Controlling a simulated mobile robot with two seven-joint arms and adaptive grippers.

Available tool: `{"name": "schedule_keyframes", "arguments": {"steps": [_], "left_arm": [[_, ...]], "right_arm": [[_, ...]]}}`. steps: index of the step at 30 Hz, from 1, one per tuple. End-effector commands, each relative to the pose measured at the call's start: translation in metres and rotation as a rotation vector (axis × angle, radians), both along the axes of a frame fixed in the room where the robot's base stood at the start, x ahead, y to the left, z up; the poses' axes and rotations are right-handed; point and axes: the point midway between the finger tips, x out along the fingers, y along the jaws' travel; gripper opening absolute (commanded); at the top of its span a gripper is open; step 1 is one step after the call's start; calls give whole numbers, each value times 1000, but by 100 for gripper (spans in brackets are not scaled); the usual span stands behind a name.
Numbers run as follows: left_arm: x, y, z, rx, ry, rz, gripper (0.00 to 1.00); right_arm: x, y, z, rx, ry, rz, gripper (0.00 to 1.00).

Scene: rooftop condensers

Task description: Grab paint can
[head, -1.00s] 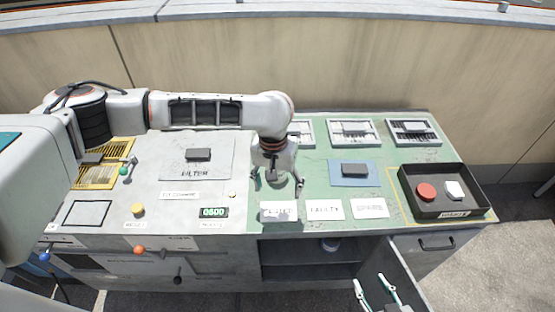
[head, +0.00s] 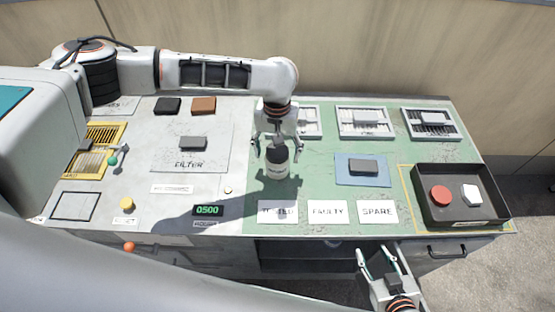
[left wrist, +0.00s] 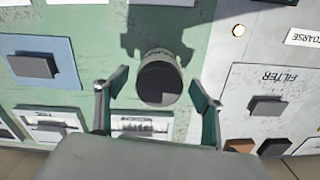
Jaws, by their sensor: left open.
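A pale can (head: 276,168) with a dark top and a label stands on the green part of the bench, behind the label cards. In the left wrist view I see the can (left wrist: 158,82) from above, its dark round top between and beyond the fingertips. My left gripper (head: 277,145) is open above the can, fingers to either side of its top; contact is not visible. My right gripper (head: 378,256) is open and empty at the bench's front edge, by the open cabinet.
A black tray (head: 432,221) with a red and a white piece stands at the right. Filter frames (head: 366,122) line the back. A blue pad (head: 350,180) with a grey block lies right of the can. Cards (head: 327,212) lie in front. A cabinet (head: 300,256) is open below.

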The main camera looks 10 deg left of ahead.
Motion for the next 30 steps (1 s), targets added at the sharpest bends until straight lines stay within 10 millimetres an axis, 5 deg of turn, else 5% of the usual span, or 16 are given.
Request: {"name": "schedule_keyframes", "arguments": {"steps": [7, 15, 21, 30], "left_arm": [[0, -1, -37, 1, 2, -1, 68], [0, -1, -40, 0, 0, -2, 68], [0, -1, -40, 0, 0, -2, 16], [1, -1, -39, -1, -1, -2, 16]], "right_arm": [[5, 1, 0, 3, -14, -1, 40], [7, 1, 3, 4, -19, -1, 40], [7, 1, 2, 4, -19, -1, 40], [5, 0, -1, 2, -12, -1, 40]]}}
